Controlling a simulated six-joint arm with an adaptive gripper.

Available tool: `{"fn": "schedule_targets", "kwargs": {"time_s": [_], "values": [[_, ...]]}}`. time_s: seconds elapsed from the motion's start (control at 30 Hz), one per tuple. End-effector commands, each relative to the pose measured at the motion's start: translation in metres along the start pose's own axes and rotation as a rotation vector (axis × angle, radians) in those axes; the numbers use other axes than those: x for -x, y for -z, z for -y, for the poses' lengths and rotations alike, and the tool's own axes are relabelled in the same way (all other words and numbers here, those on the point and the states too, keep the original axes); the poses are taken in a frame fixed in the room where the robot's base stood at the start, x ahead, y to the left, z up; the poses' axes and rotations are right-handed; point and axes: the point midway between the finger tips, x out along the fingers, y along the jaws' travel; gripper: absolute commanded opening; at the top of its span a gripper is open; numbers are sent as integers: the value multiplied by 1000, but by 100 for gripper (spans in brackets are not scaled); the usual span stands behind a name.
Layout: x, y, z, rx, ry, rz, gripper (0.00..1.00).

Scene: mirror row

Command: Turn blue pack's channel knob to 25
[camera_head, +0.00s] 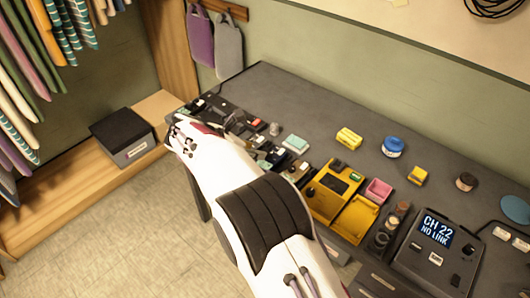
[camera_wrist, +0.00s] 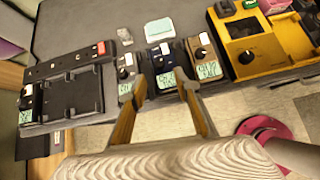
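In the wrist view the dark blue pack (camera_wrist: 152,54) stands in a row between a grey pack (camera_wrist: 127,73) and a brown pack (camera_wrist: 196,46). Its round black channel knob (camera_wrist: 158,63) has a white pointer mark. Its small lit display (camera_wrist: 166,80) is too blurred to read surely. My gripper (camera_wrist: 162,84) is open, with one finger on each side of the blue pack's display in the picture. Nothing is between the fingers that I can see being held. Whether they touch the packs I cannot tell. In the head view my white arm hides the gripper.
A receiver (camera_head: 437,257) shows "CH 22 NO LINK" at the right. A yellow case (camera_head: 333,190) stands right of the packs. A black charger tray (camera_wrist: 72,92) lies to their left. The back of the desk has free room.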

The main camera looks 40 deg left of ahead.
Motion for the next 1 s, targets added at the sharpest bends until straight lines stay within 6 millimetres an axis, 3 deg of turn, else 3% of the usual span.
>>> {"fn": "schedule_targets", "kwargs": {"time_s": [0.47, 1.0], "values": [[-13, 0, 0, 2, 0, 0, 32], [-70, 0, 0, 2, -1, 1, 32]]}}
